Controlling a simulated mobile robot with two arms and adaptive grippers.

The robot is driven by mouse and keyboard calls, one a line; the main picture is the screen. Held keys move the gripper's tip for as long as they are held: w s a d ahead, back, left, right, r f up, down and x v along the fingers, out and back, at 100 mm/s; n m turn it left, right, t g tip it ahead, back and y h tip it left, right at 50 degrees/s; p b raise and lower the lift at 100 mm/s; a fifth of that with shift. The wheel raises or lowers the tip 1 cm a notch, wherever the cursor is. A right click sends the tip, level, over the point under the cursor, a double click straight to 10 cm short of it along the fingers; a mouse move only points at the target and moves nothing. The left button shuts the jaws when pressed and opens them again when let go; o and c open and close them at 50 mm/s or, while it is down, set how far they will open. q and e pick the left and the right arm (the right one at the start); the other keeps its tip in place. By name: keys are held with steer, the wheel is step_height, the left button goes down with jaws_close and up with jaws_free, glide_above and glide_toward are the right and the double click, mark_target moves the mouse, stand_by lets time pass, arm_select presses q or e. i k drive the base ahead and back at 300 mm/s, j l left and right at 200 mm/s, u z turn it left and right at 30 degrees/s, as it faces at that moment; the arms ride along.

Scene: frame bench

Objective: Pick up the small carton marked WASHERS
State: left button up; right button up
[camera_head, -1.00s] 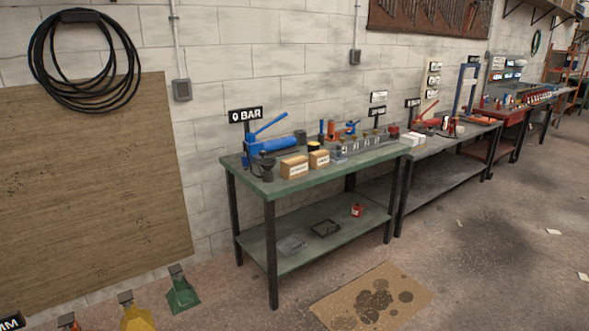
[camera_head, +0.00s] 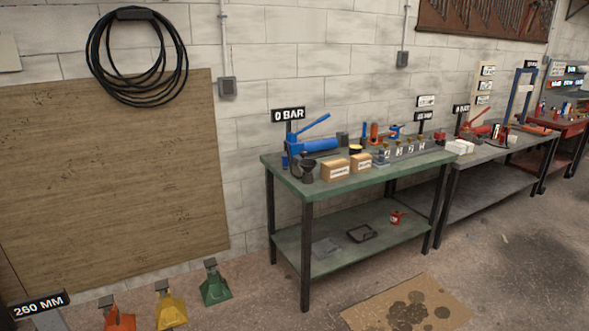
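Two small tan cartons with white labels stand side by side on the green bench top (camera_head: 312,186), near its front edge. The left carton (camera_head: 335,168) looks a little larger than the right carton (camera_head: 361,161). The print on both labels is too small to read, so I cannot tell which one is marked WASHERS. Neither of my grippers shows in the head view.
A blue hand pump (camera_head: 313,146) and a dark funnel-like cup (camera_head: 307,172) stand left of the cartons. Orange (camera_head: 119,319), yellow (camera_head: 171,309) and green (camera_head: 215,286) stands are on the floor at left. Cardboard (camera_head: 408,306) lies before the bench.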

mark_target(336, 169)
steer(key=i+l+u, duration=0.45)
steer(key=l, duration=0.2)
steer(key=i+l+u, duration=0.5)
steer(key=l, duration=0.25)
steer(key=k, duration=0.1)
